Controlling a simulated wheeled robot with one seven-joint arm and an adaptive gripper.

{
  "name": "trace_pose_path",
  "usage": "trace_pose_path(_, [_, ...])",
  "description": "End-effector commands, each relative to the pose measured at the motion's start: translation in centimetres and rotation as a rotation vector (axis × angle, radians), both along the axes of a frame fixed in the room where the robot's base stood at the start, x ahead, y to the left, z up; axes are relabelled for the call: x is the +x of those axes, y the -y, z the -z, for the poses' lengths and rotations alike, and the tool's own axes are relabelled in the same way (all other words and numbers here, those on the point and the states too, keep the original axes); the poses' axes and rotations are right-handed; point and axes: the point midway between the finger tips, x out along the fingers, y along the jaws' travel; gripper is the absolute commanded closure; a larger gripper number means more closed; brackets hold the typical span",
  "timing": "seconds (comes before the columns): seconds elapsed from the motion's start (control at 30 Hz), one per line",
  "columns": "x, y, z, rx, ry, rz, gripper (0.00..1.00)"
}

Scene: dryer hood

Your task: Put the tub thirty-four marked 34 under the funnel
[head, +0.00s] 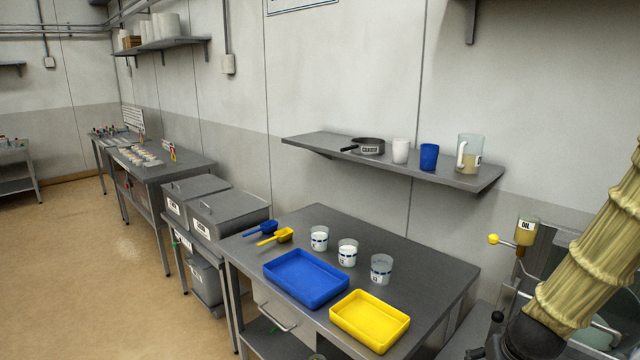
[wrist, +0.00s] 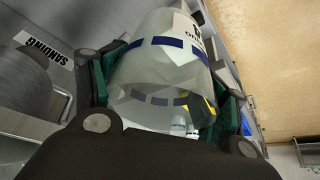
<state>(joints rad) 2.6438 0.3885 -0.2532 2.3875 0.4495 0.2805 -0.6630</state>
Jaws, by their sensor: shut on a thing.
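In the wrist view my gripper (wrist: 168,82) is shut around a clear tub (wrist: 160,62) with a dark blue dashed band. The tub is tilted in this view, and its white label is partly cut off at the top edge; I cannot read a number 34 on it. A green-edged finger presses on each side of it. The gripper and this tub are not in the head view, where only my sleeved arm shows at the right. I cannot make out a funnel in either view.
Three similar tubs (head: 347,253), a blue tray (head: 306,279) and a yellow tray (head: 369,321) stand on the grey table (head: 430,268). A shelf (head: 455,179) with cups hangs behind. An oil jar (head: 525,232) is beside my arm. A "SANDING" label (wrist: 40,48) shows in the wrist view.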

Motion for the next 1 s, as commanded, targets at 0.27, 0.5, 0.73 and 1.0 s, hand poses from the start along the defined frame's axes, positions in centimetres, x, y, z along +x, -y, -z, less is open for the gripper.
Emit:
trace_pose_path(0.27, [1.4, -2.8, 3.5, -0.001, 0.000, -0.045, 0.61])
trace_pose_path(0.5, [3.1, -7.2, 8.4, -0.003, -0.001, -0.104, 0.61])
trace_pose_path(0.73, [4.6, -13.0, 14.2, -0.003, -0.004, -0.170, 0.61])
trace_pose_path(1.0, [4.8, -19.5, 20.0, -0.004, -0.001, -0.229, 0.61])
